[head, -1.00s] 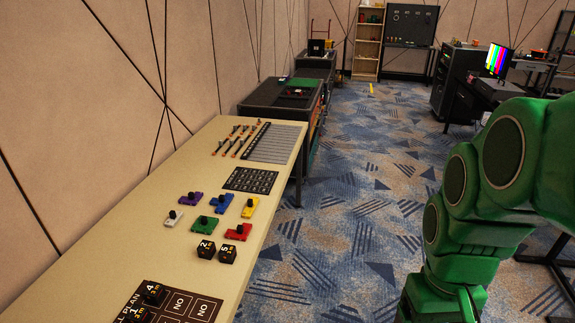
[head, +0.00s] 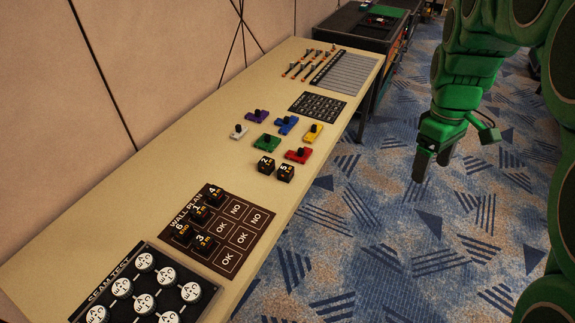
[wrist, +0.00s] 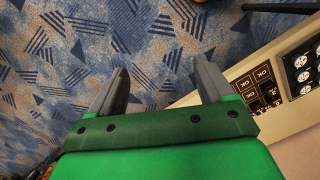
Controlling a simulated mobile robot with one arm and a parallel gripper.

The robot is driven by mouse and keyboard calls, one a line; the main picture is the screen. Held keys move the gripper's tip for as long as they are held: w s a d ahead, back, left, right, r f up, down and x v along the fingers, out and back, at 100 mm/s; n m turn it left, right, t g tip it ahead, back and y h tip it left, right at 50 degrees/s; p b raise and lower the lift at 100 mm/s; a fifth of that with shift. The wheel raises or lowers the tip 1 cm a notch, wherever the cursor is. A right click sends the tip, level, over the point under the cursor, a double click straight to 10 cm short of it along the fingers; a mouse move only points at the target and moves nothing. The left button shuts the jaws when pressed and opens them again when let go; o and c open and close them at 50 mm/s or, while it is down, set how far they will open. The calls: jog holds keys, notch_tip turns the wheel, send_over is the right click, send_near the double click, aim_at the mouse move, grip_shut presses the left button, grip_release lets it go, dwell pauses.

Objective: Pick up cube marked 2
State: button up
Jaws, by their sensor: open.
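The cube marked 2 (head: 265,165) is small and black with a pale 2 on top. It sits on the long tan table (head: 150,160), left of the cube marked 5 (head: 286,172), with the coloured pieces behind them. My gripper (head: 433,165) hangs over the carpet to the right of the table, well apart from the cube. In the wrist view my gripper (wrist: 160,88) has its two grey fingers spread, with only carpet between them. I cannot make out the cube marked 2 in the wrist view.
The wall plan board (head: 225,226) bears several black cubes. The seam test board (head: 140,290) holds round white pieces at the near end. A red piece (head: 299,155) and a green piece (head: 264,143) lie close behind the cubes. Carpet right of the table is clear.

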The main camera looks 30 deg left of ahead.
jog(key=w+a+f+n, duration=0.4)
jog(key=w+a+n, duration=0.2)
jog(key=w+a, duration=0.5)
jog(key=n+y, duration=0.1)
jog(key=n, duration=1.6)
send_over(266, 161)
jog(key=shift+t, duration=0.4)
jog(key=f, duration=2.1)
jog(key=shift+s+d+f, duration=0.15)
jog(key=shift+d+f, duration=0.05)
jog(key=shift+f, duration=0.15)
jog(key=shift+s+a+f, duration=0.15)
jog(key=shift+a+f, duration=0.2)
jog(key=shift+w+d+f, duration=0.1)
jog(key=shift+f, duration=1.8)
jog(key=shift+w+d+f, duration=0.1)
jog(key=shift+f, duration=1.8)
jog(key=c, duration=1.1)
